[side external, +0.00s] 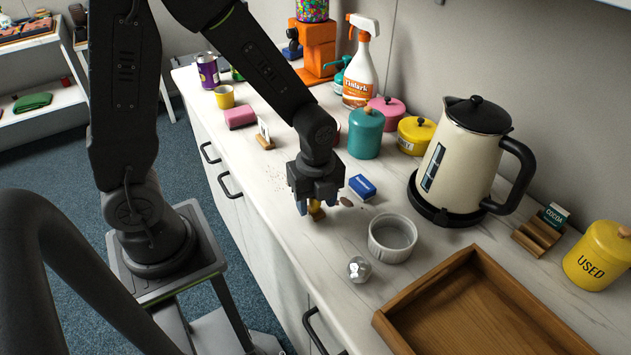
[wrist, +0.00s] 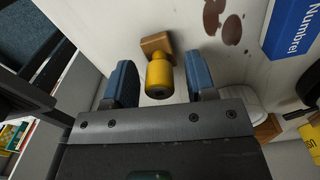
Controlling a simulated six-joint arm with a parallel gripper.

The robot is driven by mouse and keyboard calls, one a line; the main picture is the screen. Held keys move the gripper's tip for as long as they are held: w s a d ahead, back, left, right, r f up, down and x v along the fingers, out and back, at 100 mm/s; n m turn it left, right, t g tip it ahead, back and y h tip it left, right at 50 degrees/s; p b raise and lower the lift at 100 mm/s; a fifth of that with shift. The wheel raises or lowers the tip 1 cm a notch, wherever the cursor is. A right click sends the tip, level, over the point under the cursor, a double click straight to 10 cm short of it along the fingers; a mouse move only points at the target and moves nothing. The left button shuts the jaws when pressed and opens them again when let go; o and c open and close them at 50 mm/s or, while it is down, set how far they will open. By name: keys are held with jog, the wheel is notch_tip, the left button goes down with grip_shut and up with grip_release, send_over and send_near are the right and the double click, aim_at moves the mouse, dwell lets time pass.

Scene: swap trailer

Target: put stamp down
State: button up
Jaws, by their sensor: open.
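The stamp (wrist: 159,78) has a yellow rounded handle and a brown wooden block base. In the wrist view it stands on the white counter between my gripper's two blue fingers, with a visible gap on both sides. My gripper (wrist: 161,84) is open around the handle.
A blue box (side external: 362,187) lies just right of my gripper, with brown spots beside it. A white ramekin (side external: 392,238), a shiny ball (side external: 358,269) and a wooden tray (side external: 400,325) are nearer the front. A kettle (side external: 462,155) stands behind. The counter's front edge is close.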

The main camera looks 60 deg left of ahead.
notch_tip(320, 180, up, 11)
jog(key=shift+f, duration=0.15)
jog(key=s+a+r+n+t, duration=0.1)
jog(key=s+r+n+t, duration=0.4)
jog(key=n, duration=1.4)
jog(key=s+r, duration=0.3)
jog(key=s, duration=0.1)
jog(key=shift+r+n+t, duration=0.3)
jog(key=shift+r+n, duration=0.1)
jog(key=shift+a, duration=0.1)
